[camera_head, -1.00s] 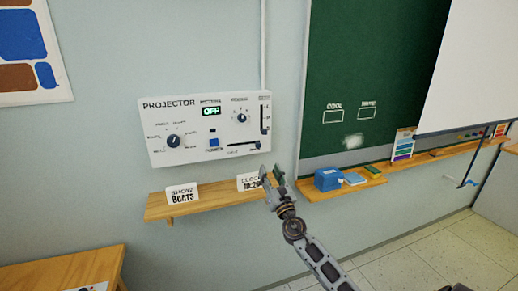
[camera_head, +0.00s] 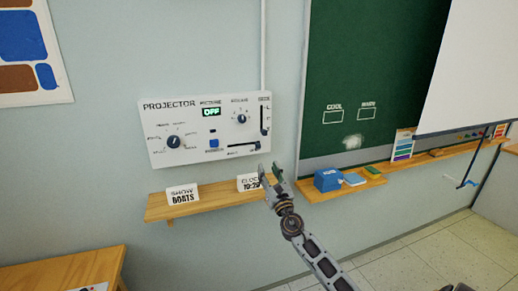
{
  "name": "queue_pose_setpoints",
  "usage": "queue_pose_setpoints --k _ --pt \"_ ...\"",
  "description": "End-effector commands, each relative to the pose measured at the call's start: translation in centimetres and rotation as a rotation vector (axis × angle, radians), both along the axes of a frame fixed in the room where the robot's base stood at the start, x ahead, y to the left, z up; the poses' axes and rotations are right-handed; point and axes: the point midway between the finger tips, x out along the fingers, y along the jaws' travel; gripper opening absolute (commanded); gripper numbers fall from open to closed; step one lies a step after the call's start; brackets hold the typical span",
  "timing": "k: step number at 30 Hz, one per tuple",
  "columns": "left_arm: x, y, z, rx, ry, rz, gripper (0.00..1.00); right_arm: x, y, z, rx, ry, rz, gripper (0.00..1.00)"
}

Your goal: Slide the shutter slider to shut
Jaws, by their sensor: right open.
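The white projector panel (camera_head: 185,157) hangs on the wall left of the chalkboard. A horizontal slider (camera_head: 244,148) runs along its lower right; its black knob (camera_head: 257,145) sits at the right end of the slot. Its label is too small to read. A vertical slider (camera_head: 264,118) is at the panel's right edge. A green display (camera_head: 211,112) reads OFF. My right gripper (camera_head: 270,178) is open and empty, below the panel's lower right corner, pointing up and apart from the slider in the picture. My left gripper is not in view.
A wooden shelf (camera_head: 215,207) below the panel holds a SHOW BOATS card (camera_head: 183,195) and a clock card (camera_head: 248,183), close to my gripper. A blue box (camera_head: 327,180) stands on the chalkboard ledge to the right. The wall between is clear.

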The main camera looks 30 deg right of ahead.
Motion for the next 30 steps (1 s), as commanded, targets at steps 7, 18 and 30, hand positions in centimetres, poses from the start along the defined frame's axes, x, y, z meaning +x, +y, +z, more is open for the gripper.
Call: queue_pose_setpoints --k 7,18,30 --pt "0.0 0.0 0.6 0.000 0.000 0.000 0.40 1.8 -0.5 1.0 0.000 -0.001 -0.001 0.41" --pt "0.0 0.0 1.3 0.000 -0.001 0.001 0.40 4.4 -1.1 2.0 0.000 -0.001 0.000 0.41" --pt "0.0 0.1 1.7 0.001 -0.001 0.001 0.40 7.2 -1.7 3.2 0.001 -0.001 0.000 0.41"
